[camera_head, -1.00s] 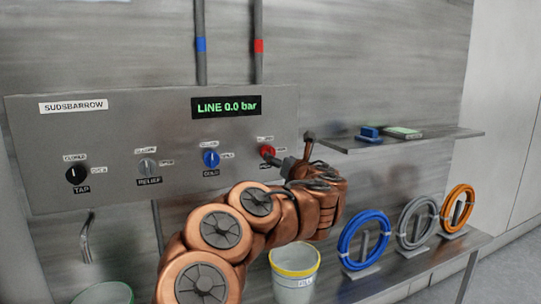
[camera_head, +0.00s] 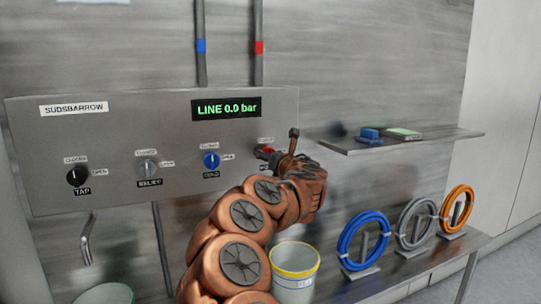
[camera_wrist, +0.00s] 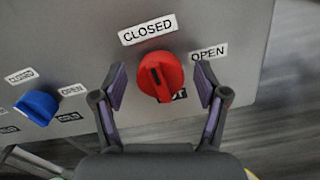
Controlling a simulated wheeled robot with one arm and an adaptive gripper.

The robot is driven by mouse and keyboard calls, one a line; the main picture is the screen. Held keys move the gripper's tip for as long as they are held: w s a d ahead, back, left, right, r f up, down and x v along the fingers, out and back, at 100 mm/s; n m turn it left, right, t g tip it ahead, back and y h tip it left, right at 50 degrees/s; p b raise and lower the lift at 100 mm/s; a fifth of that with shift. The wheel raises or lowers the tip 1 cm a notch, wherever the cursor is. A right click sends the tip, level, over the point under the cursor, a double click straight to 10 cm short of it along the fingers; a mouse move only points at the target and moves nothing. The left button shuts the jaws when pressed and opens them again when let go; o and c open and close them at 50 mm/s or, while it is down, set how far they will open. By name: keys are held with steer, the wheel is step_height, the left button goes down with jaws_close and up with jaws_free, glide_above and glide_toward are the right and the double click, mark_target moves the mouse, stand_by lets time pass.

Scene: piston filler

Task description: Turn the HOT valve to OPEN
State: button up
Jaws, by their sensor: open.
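The red HOT valve knob (camera_wrist: 161,77) is on the grey panel (camera_wrist: 235,50), in the middle of the wrist view. Its dark pointer mark leans towards the CLOSED label (camera_wrist: 148,30); the OPEN label (camera_wrist: 209,52) is to its right. My gripper (camera_wrist: 161,88) is open, with one finger on each side of the knob; I cannot tell whether either touches it. The HOT label is partly hidden behind the knob. In the head view the red knob (camera_head: 265,152) is partly covered by my gripper (camera_head: 280,160).
The blue COLD knob (camera_head: 211,160) is left of the red one, with the RELIEF (camera_head: 148,167) and TAP (camera_head: 77,176) knobs further left. The display (camera_head: 226,107) reads LINE 0.0 bar. A shelf (camera_head: 450,139) juts out at right. A bucket (camera_head: 294,275) stands below.

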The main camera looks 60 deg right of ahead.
steer(key=shift+c, duration=0.4)
steer(key=c, duration=1.1)
steer(key=shift+m+p, duration=0.3)
steer(key=shift+m, duration=0.1)
steer(key=shift+s+d+f+m+p, duration=0.15)
steer(key=shift+m+p, duration=2.1)
steer(key=shift+m, duration=2)
steer(key=shift+f+m+p, duration=0.1)
steer(key=shift+m+p, duration=2.1)
steer(key=shift+m, duration=2.05)
